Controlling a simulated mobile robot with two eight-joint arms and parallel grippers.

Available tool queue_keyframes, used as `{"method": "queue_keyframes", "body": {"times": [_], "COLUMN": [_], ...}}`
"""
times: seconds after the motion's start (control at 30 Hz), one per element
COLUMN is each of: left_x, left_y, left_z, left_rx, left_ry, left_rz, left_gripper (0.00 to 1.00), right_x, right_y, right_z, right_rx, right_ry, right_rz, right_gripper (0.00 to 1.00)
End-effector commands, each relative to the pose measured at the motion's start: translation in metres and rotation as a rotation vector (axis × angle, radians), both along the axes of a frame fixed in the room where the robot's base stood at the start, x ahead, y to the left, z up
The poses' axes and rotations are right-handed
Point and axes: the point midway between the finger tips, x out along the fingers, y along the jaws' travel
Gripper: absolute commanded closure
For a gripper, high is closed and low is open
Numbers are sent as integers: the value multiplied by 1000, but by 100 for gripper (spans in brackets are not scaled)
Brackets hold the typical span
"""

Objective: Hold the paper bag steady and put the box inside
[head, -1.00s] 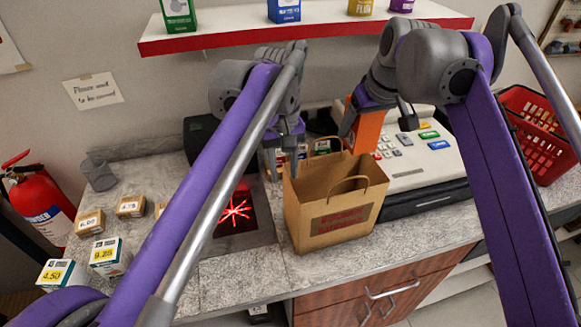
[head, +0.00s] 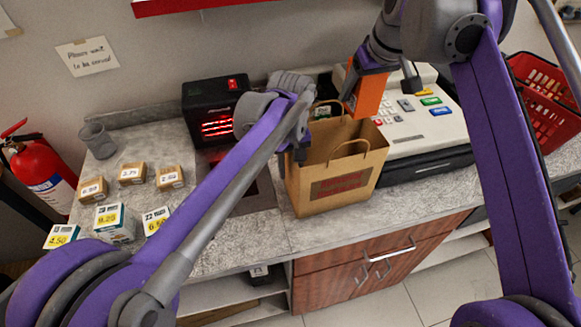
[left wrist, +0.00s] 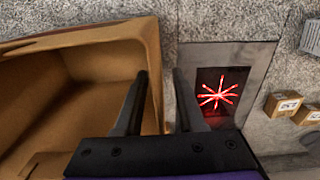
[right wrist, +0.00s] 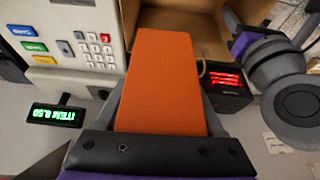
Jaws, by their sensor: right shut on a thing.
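The brown paper bag (head: 335,192) stands upright and open on the counter, its mouth also showing in the left wrist view (left wrist: 85,40). My left gripper (head: 297,153) is at the bag's left rim. In the left wrist view its fingers (left wrist: 157,100) are apart, with the bag's side wall between them and one finger over the mouth. My right gripper (head: 372,62) is shut on the orange box (head: 366,95) and holds it above the bag's back right rim. In the right wrist view the box (right wrist: 160,75) points toward the bag (right wrist: 185,15).
The cash register (head: 425,120) stands right of the bag, with a red basket (head: 545,100) beyond. A black scanner (head: 208,97) with red lights is at the back left. Several small priced boxes (head: 132,173) sit on the left counter. A shelf edge (head: 180,5) is above.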

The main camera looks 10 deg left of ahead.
Motion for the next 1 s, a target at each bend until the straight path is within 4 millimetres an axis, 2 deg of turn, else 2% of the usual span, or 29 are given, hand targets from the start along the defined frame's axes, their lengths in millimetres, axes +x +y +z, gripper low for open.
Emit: {"method": "queue_keyframes", "body": {"times": [0.3,0.5,1.0], "left_x": [0,0,0], "left_y": [0,0,0], "left_z": [-2,-2,-2], "left_rx": [0,0,0], "left_ry": [0,0,0], "left_rz": [0,0,0], "left_gripper": [63,99,100], "right_x": [0,0,0], "right_y": [0,0,0], "right_z": [0,0,0], "right_rx": [0,0,0], "right_ry": [0,0,0], "right_rz": [0,0,0], "right_gripper": [99,99,99]}}
